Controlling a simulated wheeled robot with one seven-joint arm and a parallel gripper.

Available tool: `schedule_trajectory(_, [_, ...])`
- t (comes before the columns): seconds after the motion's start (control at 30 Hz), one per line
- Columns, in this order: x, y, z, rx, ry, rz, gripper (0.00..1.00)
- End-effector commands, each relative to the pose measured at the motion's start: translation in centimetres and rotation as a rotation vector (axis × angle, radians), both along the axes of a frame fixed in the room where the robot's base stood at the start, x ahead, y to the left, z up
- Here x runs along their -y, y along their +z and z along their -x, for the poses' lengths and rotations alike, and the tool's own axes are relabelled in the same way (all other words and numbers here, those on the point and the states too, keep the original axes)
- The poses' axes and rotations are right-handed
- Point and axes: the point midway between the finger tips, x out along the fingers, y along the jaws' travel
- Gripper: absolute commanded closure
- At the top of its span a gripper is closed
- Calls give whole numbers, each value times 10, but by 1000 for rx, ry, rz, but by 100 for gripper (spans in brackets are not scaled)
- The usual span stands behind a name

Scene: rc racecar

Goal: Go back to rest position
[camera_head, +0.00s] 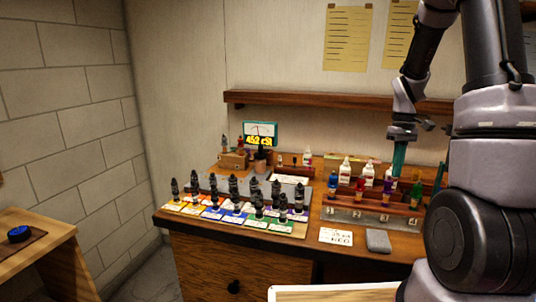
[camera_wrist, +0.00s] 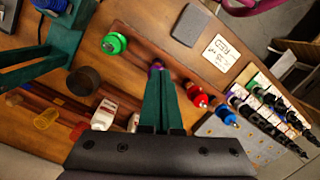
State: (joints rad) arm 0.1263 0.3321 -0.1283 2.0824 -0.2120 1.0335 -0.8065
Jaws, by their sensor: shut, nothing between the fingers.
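My gripper (camera_head: 399,160) points down over the right part of the workbench, above the numbered rack (camera_head: 372,216). Its teal fingers are shut together with nothing between them; they also show in the wrist view (camera_wrist: 160,85).
Several white bottles (camera_head: 345,170) stand behind the rack. A grey block (camera_head: 378,241) and a white card (camera_head: 335,236) lie in front. A wall shelf (camera_head: 300,101) runs behind my arm.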

Motion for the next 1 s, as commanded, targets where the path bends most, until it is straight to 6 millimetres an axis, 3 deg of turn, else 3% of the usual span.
schedule_trajectory(0.27, [-39, 82, 22, 187, -146, -12, 100])
schedule_trajectory(0.4, [-64, 127, 47, 304, -251, -41, 100])
schedule_trajectory(0.6, [-96, 178, 92, 460, -395, -108, 100])
schedule_trajectory(0.8, [-121, 209, 139, 590, -522, -196, 100])
schedule_trajectory(1.0, [-134, 221, 167, 657, -597, -258, 100])
